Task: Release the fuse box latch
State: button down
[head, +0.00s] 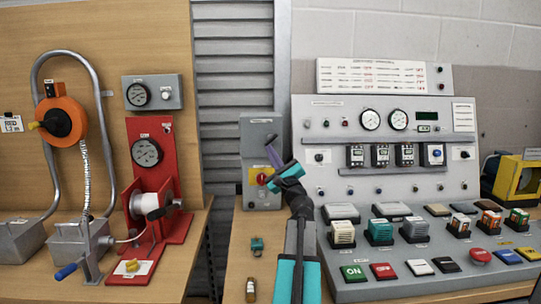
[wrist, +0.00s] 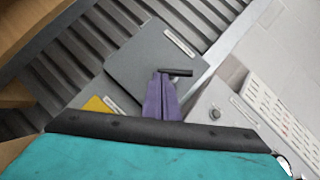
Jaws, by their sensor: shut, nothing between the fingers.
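The grey fuse box (head: 256,130) stands upright at the back of the bench in the head view, left of the control panel. In the wrist view its grey upper front (wrist: 143,50) fills the middle. A short dark bar, likely the latch (wrist: 178,72), sits at the tips of my gripper (wrist: 162,80). My gripper (head: 271,152) has purple fingers, shut and empty, in front of the box's upper half. I cannot tell whether the fingertips touch the bar. The arm hides part of the box's right side.
A red knob on a yellow plate (head: 253,176) is on the box's lower front. The control panel (head: 345,145) stands close on the right. A small teal part (head: 257,244) and a small bottle-like item (head: 251,289) lie on the bench. A slatted shutter (head: 232,70) is behind.

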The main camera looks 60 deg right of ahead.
dwell(0.7)
jog(key=v, duration=1.3)
jog(key=shift+s+b, duration=0.35)
jog(key=shift+b, duration=0.05)
jog(key=shift+a, duration=0.15)
dwell(0.4)
